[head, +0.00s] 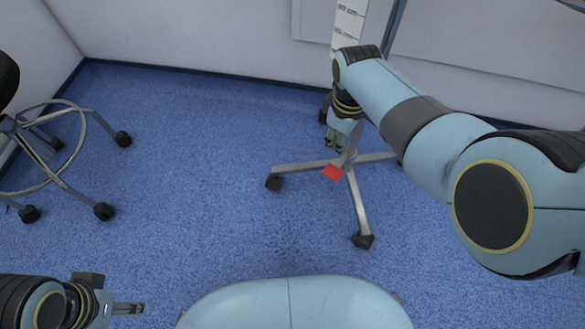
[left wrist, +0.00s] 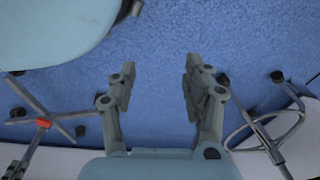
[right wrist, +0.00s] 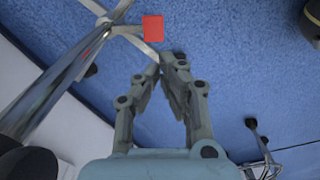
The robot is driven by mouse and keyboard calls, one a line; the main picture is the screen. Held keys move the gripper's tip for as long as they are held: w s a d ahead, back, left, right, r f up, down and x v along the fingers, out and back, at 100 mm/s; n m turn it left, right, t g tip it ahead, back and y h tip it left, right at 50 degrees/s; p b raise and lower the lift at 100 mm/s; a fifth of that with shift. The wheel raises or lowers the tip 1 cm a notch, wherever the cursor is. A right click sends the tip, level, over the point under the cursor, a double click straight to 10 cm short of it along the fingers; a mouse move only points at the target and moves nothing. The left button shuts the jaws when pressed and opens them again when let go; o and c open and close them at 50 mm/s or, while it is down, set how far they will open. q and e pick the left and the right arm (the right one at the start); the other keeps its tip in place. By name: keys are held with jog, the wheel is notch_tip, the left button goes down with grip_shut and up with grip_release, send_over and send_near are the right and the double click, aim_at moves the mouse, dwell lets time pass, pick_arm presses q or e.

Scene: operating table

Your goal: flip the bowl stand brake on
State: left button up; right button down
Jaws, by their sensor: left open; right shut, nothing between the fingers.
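The bowl stand (head: 358,205) is a steel base with several splayed legs on black casters, standing on the blue floor. Its brake is a small red pedal (head: 333,172) near the hub, also visible in the right wrist view (right wrist: 153,28) just beyond my fingertips. My right gripper (head: 333,145) is shut and empty, pointing down above the red pedal; the right wrist view shows a gap between fingertips and pedal. My left gripper (head: 140,308) is open and empty at the lower left, far from the stand. In the left wrist view the red pedal (left wrist: 43,123) is small and distant.
A wheeled stool (head: 60,150) with a ring footrest stands at the left. A shiny upright pole (right wrist: 65,75) rises from the stand close beside my right gripper. White walls close off the back. The blue floor (head: 190,160) between stool and stand is clear.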

jog(key=shift+r, duration=0.1)
pick_arm(q)
jog(key=w+d+r+t+b, duration=0.35)
jog(key=w+r+b, duration=0.25)
jog(key=r+b, duration=0.25)
pick_arm(e)
send_over(331, 175)
notch_tip(331, 175, down, 9)
jog(key=shift+r+p, duration=0.1)
jog(key=shift+p, duration=0.3)
notch_tip(331, 175, down, 3)
jog(key=b, duration=0.3)
jog(key=shift+f+b, duration=0.85)
pick_arm(q)
notch_tip(331, 175, down, 8)
jog(key=w+t+h, duration=0.1)
jog(key=w+t, duration=0.1)
jog(key=t, duration=0.4)
jog(key=shift+d+r+b, duration=0.2)
jog(key=shift+d+b, duration=0.05)
jog(key=shift+b, duration=0.1)
pick_arm(e)
jog(key=shift+f, duration=0.35)
pick_arm(q)
jog(key=shift+t, duration=0.25)
pick_arm(e)
jog(key=shift+w, duration=0.1)
